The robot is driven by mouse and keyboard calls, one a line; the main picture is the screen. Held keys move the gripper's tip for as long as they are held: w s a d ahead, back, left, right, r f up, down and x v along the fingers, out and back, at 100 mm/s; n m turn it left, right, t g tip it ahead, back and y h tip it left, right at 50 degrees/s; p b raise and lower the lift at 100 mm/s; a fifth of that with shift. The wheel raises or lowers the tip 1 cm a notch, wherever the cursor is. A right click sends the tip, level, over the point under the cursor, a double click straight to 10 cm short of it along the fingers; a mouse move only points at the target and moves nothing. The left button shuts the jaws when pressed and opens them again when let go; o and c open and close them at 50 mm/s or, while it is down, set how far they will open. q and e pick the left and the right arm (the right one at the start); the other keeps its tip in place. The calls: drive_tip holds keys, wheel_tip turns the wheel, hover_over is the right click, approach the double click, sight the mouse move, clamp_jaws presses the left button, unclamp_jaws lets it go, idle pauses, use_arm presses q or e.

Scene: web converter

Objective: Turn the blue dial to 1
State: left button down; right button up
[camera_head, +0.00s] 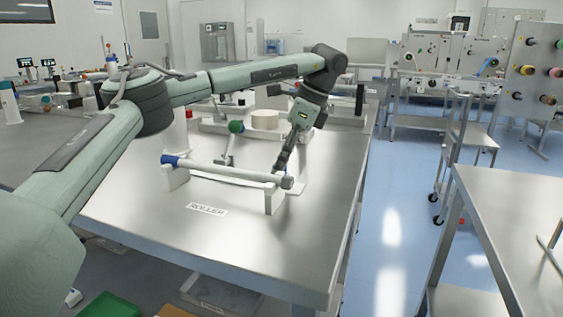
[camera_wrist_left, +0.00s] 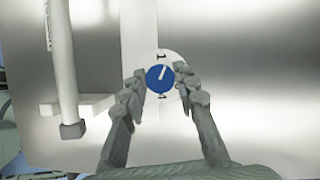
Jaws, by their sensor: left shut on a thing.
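The blue dial (camera_wrist_left: 160,78) is round with a white pointer line and sits on a white plate with dark marks in the left wrist view. The pointer line points up and slightly right. A dark mark below the dial looks like a 1, but the marks are too small to read surely. My left gripper (camera_head: 279,167) reaches down to the steel table in the head view, and its fingers are shut on the dial's two sides. In the head view I cannot make out the dial near the gripper. My right gripper is not in view.
A white roller (camera_head: 220,171) with a blue end lies on white supports close beside my left gripper. A label reading ROLLER (camera_head: 206,209) is on the steel table (camera_head: 150,222). A white roll (camera_head: 264,119) stands farther back. Another steel table (camera_head: 515,205) is at the right.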

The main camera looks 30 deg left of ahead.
use_arm(q)
drive_tip(key=shift+w+a+n+g+h, duration=0.1)
drive_tip(key=shift+n+g+h, duration=0.2)
drive_tip(key=shift+n, duration=0.85)
drive_tip(key=shift+n+g+h, duration=0.2)
drive_tip(key=shift+n+g, duration=0.2)
drive_tip(key=shift+n, duration=0.75)
drive_tip(key=c, duration=1.2)
unclamp_jaws()
drive_tip(key=v, duration=1.2)
drive_tip(key=shift+w, duration=0.1)
drive_tip(key=shift+f, duration=0.1)
